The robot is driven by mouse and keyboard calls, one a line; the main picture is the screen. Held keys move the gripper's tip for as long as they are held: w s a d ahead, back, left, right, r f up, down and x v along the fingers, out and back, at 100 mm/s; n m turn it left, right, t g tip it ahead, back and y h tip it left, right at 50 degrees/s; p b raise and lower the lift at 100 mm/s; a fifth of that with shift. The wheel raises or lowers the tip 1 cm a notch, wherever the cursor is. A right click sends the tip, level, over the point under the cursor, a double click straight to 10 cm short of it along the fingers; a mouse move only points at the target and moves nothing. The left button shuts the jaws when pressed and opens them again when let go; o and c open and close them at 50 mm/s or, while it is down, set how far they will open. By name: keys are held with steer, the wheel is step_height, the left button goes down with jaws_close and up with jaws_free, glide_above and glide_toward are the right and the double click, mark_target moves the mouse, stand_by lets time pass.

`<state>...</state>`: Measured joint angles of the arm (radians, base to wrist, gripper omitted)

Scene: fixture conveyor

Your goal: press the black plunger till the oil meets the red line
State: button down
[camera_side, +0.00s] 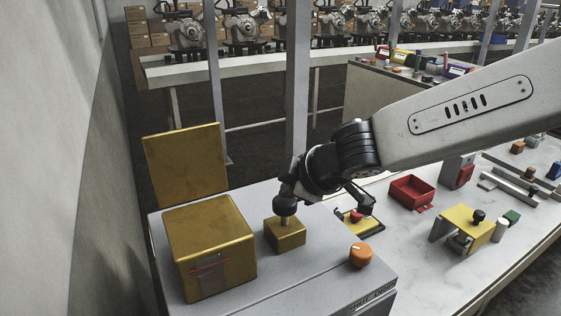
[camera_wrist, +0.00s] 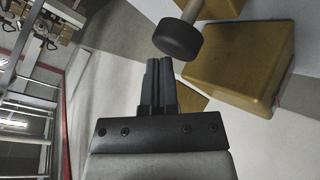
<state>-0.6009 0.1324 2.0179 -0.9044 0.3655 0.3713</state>
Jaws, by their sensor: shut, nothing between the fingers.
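The black plunger (camera_side: 286,206) is a round knob on a pale stem, standing upright from a small gold block (camera_side: 288,236). In the wrist view the knob (camera_wrist: 178,39) is just beyond and right of my fingertips. My gripper (camera_side: 287,186) is shut and empty, low over the knob; I cannot tell whether it touches. It also shows in the wrist view (camera_wrist: 159,62), its fingers together. The large gold box (camera_side: 208,232) left of the plunger has a window (camera_side: 212,272) with a red line (camera_side: 210,264) near its top. The oil level is too small to tell.
An orange knob (camera_side: 360,255) stands on the grey cabinet, right of the plunger block. A red button (camera_side: 356,216) is behind it. A gold panel (camera_side: 186,165) rises behind the large box. A red tray (camera_side: 411,192) and a yellow bracket (camera_side: 466,224) stand on the bench to the right.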

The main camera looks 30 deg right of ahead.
mark_target(289, 201)
steer(key=shift+r, duration=0.5)
steer(key=shift+r, duration=2.5)
steer(key=s+d+f+m+g+h, duration=0.1)
steer(key=s+d+f+m+g, duration=0.2)
steer(key=d+f, duration=0.7)
steer(key=s+d+f+m+g, duration=0.3)
steer(key=s+d+f+m, duration=0.5)
steer(key=s+d+f, duration=0.3)
steer(key=s+d, duration=0.1)
steer(key=d, duration=0.1)
steer(key=shift+d+h, duration=0.3)
steer(key=shift+h, duration=0.1)
stand_by(2.3)
